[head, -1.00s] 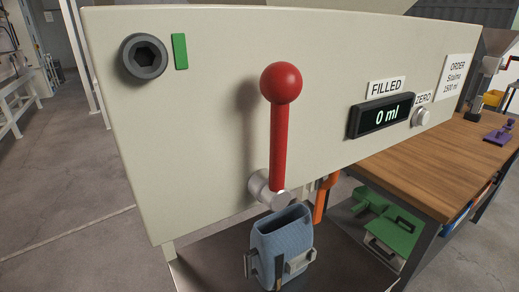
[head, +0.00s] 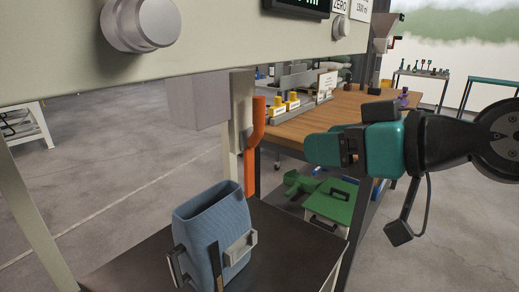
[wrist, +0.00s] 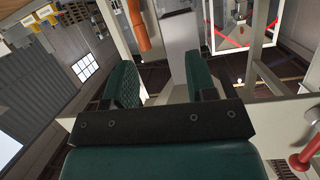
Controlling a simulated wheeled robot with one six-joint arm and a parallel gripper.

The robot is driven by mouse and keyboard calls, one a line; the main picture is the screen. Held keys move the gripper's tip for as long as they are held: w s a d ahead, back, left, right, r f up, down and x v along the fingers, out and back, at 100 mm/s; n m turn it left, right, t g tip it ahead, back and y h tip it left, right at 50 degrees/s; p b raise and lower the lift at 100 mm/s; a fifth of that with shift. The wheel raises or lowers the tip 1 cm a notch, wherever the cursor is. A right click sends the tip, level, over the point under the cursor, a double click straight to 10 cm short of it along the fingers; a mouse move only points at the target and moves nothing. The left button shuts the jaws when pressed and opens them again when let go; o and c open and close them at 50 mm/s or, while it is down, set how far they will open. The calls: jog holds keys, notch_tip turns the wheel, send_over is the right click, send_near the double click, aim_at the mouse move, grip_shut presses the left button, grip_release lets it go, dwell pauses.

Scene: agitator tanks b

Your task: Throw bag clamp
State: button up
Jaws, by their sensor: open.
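An orange handle (head: 254,150) hangs down beside a pale bracket under the cream panel in the head view. An orange bar also shows at the top of the wrist view (wrist: 141,28), beyond my fingers. A blue bag (head: 213,235), open at the top, stands below and left of the handle, with grey metal pieces at its sides. My gripper (head: 322,150) is right of the orange handle in the head view, apart from it in the picture. In the wrist view the two green-padded fingers (wrist: 161,85) are apart, with nothing held between them.
The cream panel (head: 210,60) with a silver knob overhangs the bag. A dark shelf (head: 130,262) lies under it. A wooden bench (head: 340,112) with yellow items stands behind, green cases (head: 330,208) below it. A red lever (wrist: 305,158) shows at the wrist view's right edge.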

jog(key=w+d+t+b, duration=0.1)
jog(key=w+t+b, duration=0.1)
jog(key=t+b, duration=0.1)
jog(key=p, duration=0.8)
send_near(263, 109)
jog(key=shift+t+y, duration=0.3)
jog(key=shift+y, duration=0.1)
jog(key=p+x, duration=0.2)
jog(key=x, duration=0.1)
jog(key=p+x, duration=0.2)
jog(key=x, duration=0.1)
jog(key=f+p+x, duration=0.1)
jog(key=p+x, duration=0.1)
jog(key=x, duration=0.2)
jog(key=shift+w+p, duration=0.1)
jog(key=shift+p, duration=0.3)
jog(key=shift+w+a+f, duration=0.1)
jog(key=shift+w+a, duration=0.3)
jog(key=shift+w, duration=0.05)
grip_shut()
